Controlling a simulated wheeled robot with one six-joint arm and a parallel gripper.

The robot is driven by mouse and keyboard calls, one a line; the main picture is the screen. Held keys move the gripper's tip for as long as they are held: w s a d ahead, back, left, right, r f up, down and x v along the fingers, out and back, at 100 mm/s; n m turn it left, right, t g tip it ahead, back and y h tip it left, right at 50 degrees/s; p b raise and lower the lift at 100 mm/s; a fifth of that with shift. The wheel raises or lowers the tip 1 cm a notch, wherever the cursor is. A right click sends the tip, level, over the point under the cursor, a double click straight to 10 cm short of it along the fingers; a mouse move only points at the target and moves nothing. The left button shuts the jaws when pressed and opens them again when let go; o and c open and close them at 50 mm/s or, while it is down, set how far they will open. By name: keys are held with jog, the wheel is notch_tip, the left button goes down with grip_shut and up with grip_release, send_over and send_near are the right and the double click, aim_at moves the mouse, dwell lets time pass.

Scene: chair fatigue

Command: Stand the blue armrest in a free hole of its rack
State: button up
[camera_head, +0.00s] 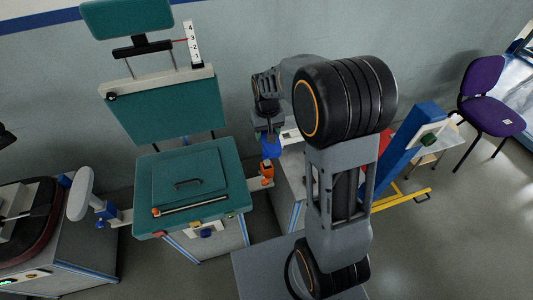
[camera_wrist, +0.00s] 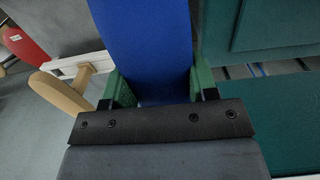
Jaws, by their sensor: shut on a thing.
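My gripper (camera_head: 267,128) points down beside the teal chair test bench. In the wrist view its green fingers (camera_wrist: 158,88) are shut on the sides of the blue armrest (camera_wrist: 147,40), which extends away from the jaws. In the head view the blue armrest (camera_head: 270,148) hangs just below the gripper. A white rack bar (camera_wrist: 78,63) shows at left in the wrist view, with a tan armrest (camera_wrist: 62,92) and a red armrest (camera_wrist: 25,46) by it. My arm hides most of that area in the head view. I cannot make out any free hole.
The teal seat (camera_head: 190,185) and backrest (camera_head: 165,110) stand left of the gripper. An orange fitting (camera_head: 267,172) is close below the armrest. A slanted blue beam (camera_head: 405,150) and purple chair (camera_head: 484,85) stand at right. Open floor (camera_head: 450,240) lies at lower right.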

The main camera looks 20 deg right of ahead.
jog(key=shift+r, duration=0.15)
jog(key=shift+r+p, duration=1.6)
jog(key=shift+r, duration=0.35)
jog(key=shift+f, duration=0.1)
